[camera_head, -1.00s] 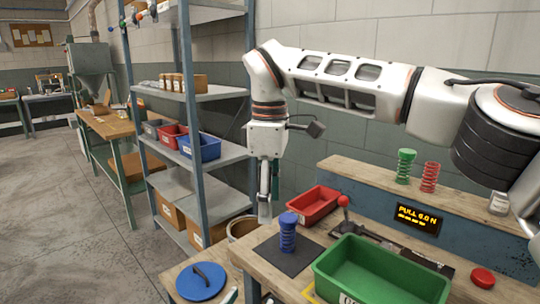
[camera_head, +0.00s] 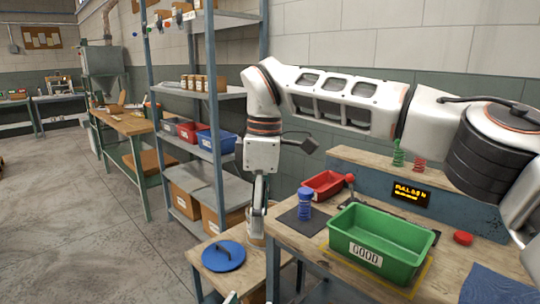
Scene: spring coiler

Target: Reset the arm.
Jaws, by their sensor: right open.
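My right arm reaches across the view from the right. Its white forearm is level and the wrist bends down. My right gripper (camera_head: 259,208) hangs from it, pointing down, with nothing visible in it. The spring stands upright on a dark mat (camera_head: 297,222). At the bottom edge a small pale tip shows, possibly part of my left gripper; its jaws cannot be made out.
A green bin (camera_head: 380,244) marked GOOD and a red bin (camera_head: 323,184) are on the bench, with a red button (camera_head: 463,238). Green (camera_head: 398,154) and red springs (camera_head: 419,165) stand on the back ledge. A metal shelf (camera_head: 215,110) rises close left of my right wrist. Open floor lies further left.

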